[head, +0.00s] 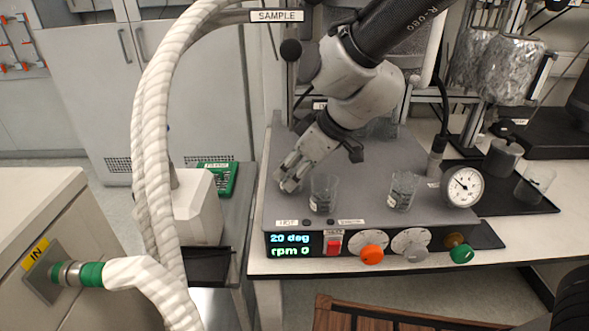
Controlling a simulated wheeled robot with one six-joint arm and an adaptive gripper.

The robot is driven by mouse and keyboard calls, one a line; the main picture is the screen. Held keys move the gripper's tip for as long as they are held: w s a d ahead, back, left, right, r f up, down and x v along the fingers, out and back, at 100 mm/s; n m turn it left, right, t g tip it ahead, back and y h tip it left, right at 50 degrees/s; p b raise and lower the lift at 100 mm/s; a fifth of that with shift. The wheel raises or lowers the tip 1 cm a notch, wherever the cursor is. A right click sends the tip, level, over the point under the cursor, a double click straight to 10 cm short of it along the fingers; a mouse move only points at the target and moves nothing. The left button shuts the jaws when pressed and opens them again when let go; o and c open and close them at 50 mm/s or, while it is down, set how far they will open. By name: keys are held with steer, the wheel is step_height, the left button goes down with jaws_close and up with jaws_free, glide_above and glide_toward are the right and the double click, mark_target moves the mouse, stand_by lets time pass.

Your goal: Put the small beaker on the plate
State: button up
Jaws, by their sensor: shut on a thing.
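My gripper (290,182) points down and left, low over the front left part of the grey plate (365,212). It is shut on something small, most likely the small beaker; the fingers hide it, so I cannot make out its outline. A clear glass beaker with dark contents (323,194) stands upright on the plate, just right of my fingertips. A similar beaker (403,190) stands farther right on the plate. Whether my fingers touch the plate or the near beaker cannot be told.
The plate's front panel (292,244) shows 20 deg and rpm 0. A round gauge (462,187) sits at its right corner. Another glass (536,182) is on a black tray (490,190). A thick white hose (155,130) runs at left. The plate between the two beakers is clear.

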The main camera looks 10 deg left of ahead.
steer(key=o, duration=1)
steer(key=shift+f, duration=0.15)
steer(key=shift+r, duration=0.25)
steer(key=v, duration=1.2)
